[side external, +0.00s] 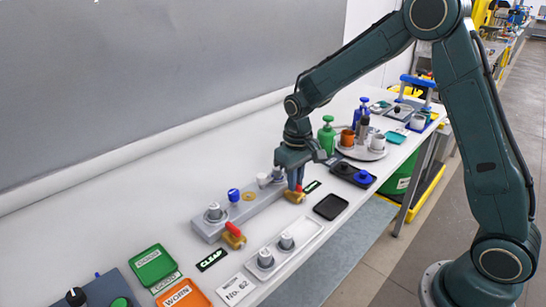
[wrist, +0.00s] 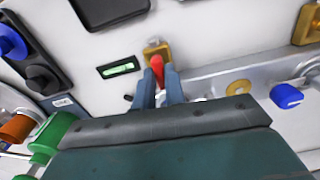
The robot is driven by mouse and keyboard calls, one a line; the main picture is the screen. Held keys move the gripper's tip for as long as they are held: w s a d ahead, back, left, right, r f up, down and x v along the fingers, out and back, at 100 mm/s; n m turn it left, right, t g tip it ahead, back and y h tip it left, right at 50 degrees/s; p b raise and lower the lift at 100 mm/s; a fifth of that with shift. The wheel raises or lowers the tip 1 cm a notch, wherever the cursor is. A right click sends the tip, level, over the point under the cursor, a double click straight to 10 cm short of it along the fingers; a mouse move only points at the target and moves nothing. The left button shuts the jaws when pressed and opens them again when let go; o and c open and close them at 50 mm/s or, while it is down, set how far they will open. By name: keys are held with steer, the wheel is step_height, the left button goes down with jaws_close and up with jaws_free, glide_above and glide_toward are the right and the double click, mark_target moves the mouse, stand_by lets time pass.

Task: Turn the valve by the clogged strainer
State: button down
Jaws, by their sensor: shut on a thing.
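My gripper (side external: 295,186) points down at the far end of a long grey block (side external: 240,208). It is shut on the red handle (wrist: 157,68) of a brass valve (side external: 293,197); its brass body (wrist: 157,52) shows just beyond my fingertips (wrist: 161,80) in the wrist view. A second brass valve with a red handle (side external: 233,235) sits at the near end, beside a label that seems to read CLEAR (side external: 212,259).
Grey capped cylinders (side external: 214,213) and a blue knob (side external: 234,195) stand on the block. A black tray (side external: 331,207) and a pale tray with two grey fittings (side external: 284,249) lie in front. A green bottle (side external: 327,137) and round tray (side external: 362,151) stand beyond my gripper.

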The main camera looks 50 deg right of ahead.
steer(key=m, duration=0.8)
steer(key=shift+m, duration=0.4)
steer(key=m, duration=0.4)
steer(key=shift+r, duration=0.1)
steer(key=shift+m, duration=2.2)
steer(key=c, duration=1.5)
jaws_free()
steer(key=shift+o, duration=0.2)
step_height(320, 180, up, 14)
